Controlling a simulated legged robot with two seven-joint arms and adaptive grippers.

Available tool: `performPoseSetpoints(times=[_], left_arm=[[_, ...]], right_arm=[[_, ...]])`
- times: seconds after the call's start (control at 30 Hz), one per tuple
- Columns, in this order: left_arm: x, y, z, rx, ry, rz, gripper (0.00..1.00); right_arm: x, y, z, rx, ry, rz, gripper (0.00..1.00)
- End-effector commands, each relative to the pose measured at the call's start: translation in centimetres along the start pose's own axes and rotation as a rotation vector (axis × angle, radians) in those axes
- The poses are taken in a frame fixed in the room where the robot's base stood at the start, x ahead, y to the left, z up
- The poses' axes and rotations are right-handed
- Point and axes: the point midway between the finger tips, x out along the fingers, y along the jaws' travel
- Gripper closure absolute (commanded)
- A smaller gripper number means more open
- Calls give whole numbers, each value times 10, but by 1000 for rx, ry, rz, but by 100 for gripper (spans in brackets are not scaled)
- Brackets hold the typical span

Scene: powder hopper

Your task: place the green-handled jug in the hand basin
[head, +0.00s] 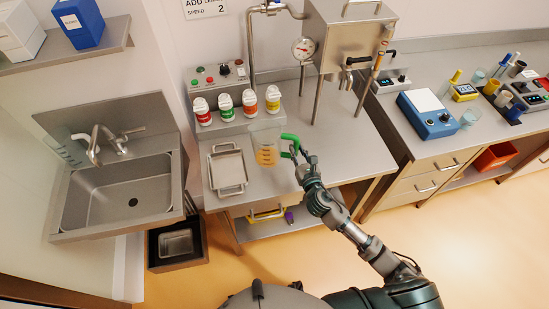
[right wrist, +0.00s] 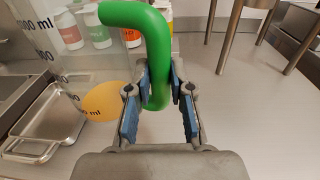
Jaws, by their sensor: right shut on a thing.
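The green-handled jug (head: 266,153) is clear, with ml marks and orange contents low down. It is over the steel bench, left of my right gripper (head: 298,156); I cannot tell whether its base touches the bench. In the right wrist view the gripper (right wrist: 160,88) is shut on the green handle (right wrist: 147,18), with blue-padded fingers on both sides of it. The jug's marked wall (right wrist: 62,55) shows at the left there. The steel hand basin (head: 100,205) is at the left in the head view, its bowl empty. My left gripper is not in view.
A steel tray (head: 228,169) lies on the bench between jug and basin. Several capped bottles (head: 225,107) stand behind the jug. A tap (head: 95,145) rises at the basin's back, near a clear marked vessel (head: 66,150). The steel hopper (head: 345,45) stands at the back right.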

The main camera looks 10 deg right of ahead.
Motion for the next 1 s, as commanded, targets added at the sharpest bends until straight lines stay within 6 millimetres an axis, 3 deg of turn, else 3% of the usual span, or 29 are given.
performPoseSetpoints(times=[0.1, 0.37, 0.53, 0.9, 0.93, 1.0], left_arm=[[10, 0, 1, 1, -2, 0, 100], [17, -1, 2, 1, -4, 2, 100], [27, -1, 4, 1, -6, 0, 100], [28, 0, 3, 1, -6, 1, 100], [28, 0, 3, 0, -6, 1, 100], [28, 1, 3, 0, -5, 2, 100]], right_arm=[[1, 2, -29, 3, 5, 0, 100], [3, 3, -52, 0, 3, 0, 100], [3, 2, -78, 2, 5, -1, 100], [3, 1, -84, 0, 2, 0, 100], [3, 1, -84, -1, 3, 0, 71], [3, 1, -84, -1, 3, 0, 54]])
